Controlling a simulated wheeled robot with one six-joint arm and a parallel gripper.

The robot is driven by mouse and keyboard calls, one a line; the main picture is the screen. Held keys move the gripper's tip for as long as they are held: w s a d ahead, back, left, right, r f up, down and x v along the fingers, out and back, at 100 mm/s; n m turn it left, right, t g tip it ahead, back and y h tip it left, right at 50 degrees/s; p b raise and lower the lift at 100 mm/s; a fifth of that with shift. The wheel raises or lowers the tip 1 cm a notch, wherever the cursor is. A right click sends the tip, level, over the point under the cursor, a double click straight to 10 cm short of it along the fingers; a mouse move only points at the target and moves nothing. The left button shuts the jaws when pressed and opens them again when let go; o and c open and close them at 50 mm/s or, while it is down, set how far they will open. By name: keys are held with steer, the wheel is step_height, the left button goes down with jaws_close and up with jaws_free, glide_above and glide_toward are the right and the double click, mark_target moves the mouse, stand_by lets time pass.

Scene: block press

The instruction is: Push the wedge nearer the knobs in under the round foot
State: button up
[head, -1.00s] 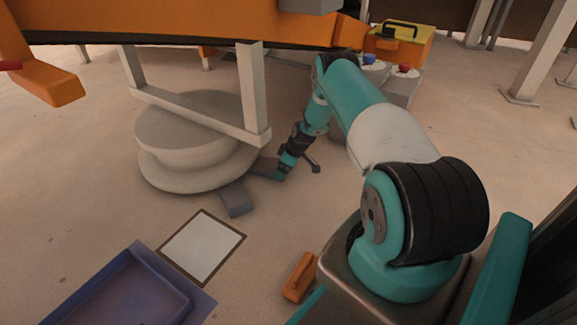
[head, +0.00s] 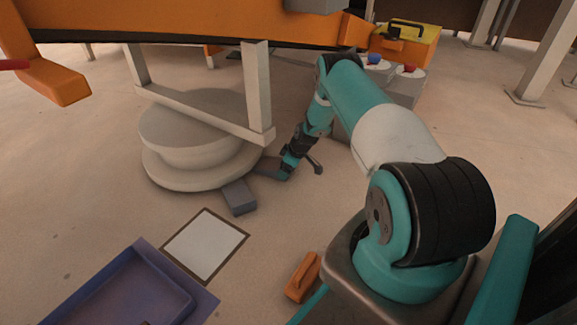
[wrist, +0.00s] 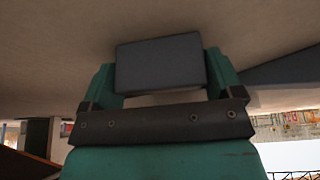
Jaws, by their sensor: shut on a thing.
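The round foot (head: 195,140) is a pale stepped disc under a frame on the left. Two grey wedges lie by its right side. The one nearer the knobs (head: 267,167) points toward the foot's edge; whether its tip is under the rim I cannot tell. The other wedge (head: 239,197) lies nearer me, close to the rim. My gripper (head: 284,172) is low at the floor, shut on the wedge nearer the knobs. In the wrist view that wedge's dark end face (wrist: 160,63) sits between the teal fingers. The blue knob (head: 374,59) and red knob (head: 409,69) are at the back.
An orange beam (head: 180,22) and the pale frame post (head: 258,95) stand above the foot. A white framed panel (head: 205,246), a purple tray (head: 150,245) and an orange block (head: 303,276) lie in front. The floor right of my gripper is mostly clear.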

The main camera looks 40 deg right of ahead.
steer(key=shift+w+a, duration=0.15)
steer(key=shift+a, duration=0.95)
steer(key=shift+w+a+f+p, duration=0.15)
steer(key=shift+a+p, duration=0.15)
steer(key=shift+a, duration=0.4)
steer(key=o, duration=1)
steer(key=shift+c, duration=0.2)
steer(key=d+p+v, duration=0.1)
steer(key=p+v, duration=0.9)
steer(key=v, duration=0.8)
steer(key=shift+w+p, duration=0.2)
steer(key=shift+p, duration=0.15)
steer(key=shift+d+f, duration=0.1)
